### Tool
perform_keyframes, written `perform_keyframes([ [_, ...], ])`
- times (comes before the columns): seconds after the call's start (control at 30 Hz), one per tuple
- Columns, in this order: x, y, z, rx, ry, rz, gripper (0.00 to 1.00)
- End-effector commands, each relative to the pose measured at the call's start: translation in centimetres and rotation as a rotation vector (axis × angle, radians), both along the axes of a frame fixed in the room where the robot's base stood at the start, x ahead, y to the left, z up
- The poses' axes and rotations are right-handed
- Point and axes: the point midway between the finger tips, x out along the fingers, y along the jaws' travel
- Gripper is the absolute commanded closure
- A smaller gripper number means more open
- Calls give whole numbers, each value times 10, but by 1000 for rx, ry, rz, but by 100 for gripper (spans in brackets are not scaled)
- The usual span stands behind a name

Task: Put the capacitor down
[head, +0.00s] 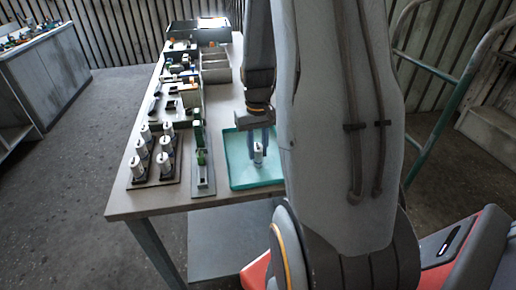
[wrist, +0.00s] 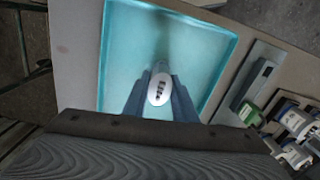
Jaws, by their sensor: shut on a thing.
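The capacitor (head: 258,152) is a small white cylinder held upright between the fingers of my gripper (head: 260,148), over the teal tray (head: 240,181). In the wrist view the capacitor (wrist: 159,89) shows its pale oval end with dark marks, with the blue-grey fingers (wrist: 160,95) on both sides of it. The teal tray (wrist: 119,50) lies below it in that view. I cannot tell whether the capacitor's lower end touches the tray floor.
A dark rack with several white capacitors (head: 164,162) stands at the table's front left. A narrow grey fixture with a green part (head: 200,157) stands between rack and tray. Bins (head: 215,68) and small parts fill the table's back. The tray floor around the capacitor looks clear.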

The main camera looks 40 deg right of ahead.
Motion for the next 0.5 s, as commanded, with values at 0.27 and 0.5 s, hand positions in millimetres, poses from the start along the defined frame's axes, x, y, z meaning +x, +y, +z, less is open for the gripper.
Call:
perform_keyframes([
  [0.27, 0, 0, -3, 0, 0, 0, 91],
  [0.5, 0, 0, -3, 0, 0, 0, 57],
])
